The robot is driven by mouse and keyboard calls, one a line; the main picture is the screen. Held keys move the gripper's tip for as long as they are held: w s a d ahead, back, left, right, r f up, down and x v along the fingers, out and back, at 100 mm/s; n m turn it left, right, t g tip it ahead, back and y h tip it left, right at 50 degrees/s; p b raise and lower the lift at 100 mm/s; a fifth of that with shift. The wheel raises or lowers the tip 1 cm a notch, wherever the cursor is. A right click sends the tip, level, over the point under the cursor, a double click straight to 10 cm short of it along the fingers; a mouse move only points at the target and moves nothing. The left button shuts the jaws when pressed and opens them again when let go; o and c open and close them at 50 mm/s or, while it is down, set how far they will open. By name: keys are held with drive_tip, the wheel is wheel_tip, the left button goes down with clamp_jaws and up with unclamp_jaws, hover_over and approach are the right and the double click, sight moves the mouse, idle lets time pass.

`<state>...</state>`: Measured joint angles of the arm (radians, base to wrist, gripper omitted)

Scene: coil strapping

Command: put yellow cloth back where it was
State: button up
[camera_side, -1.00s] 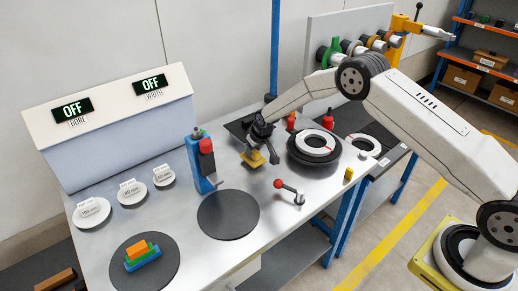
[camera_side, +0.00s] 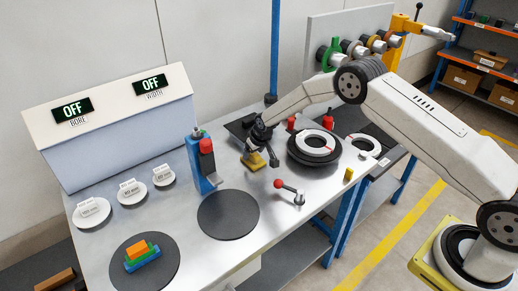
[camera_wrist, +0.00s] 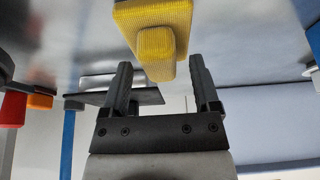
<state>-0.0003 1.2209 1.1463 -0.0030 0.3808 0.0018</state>
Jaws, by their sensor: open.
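The yellow cloth (camera_side: 256,161) looks like a small ribbed pad with a raised grip. In the side view it is at the table's back middle, right of the blue-and-red upright device, and seems to rest on the metal top. My gripper (camera_side: 262,146) is right at it, partly covering it. In the wrist view the cloth (camera_wrist: 155,42) lies just beyond the open fingertips of my gripper (camera_wrist: 160,68), its grip in line with the gap. I cannot tell whether a finger still touches it.
The blue-and-red device (camera_side: 203,160) stands left of my gripper. A red-knobbed lever (camera_side: 291,191) is in front, and a dark disc with a white ring (camera_side: 314,146) is to the right. An empty dark round pad (camera_side: 228,214) lies at the front.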

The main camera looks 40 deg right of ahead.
drive_tip(key=v, duration=1.2)
drive_tip(key=shift+r, duration=0.2)
idle(0.7)
drive_tip(key=s+r+g, duration=0.1)
drive_tip(key=s+r, duration=0.2)
drive_tip(key=s, duration=1.2)
drive_tip(key=s+r+g, duration=0.1)
drive_tip(key=s+r, duration=0.2)
drive_tip(key=s, duration=1.2)
drive_tip(key=shift+s+r, duration=0.3)
drive_tip(key=shift+s, duration=0.1)
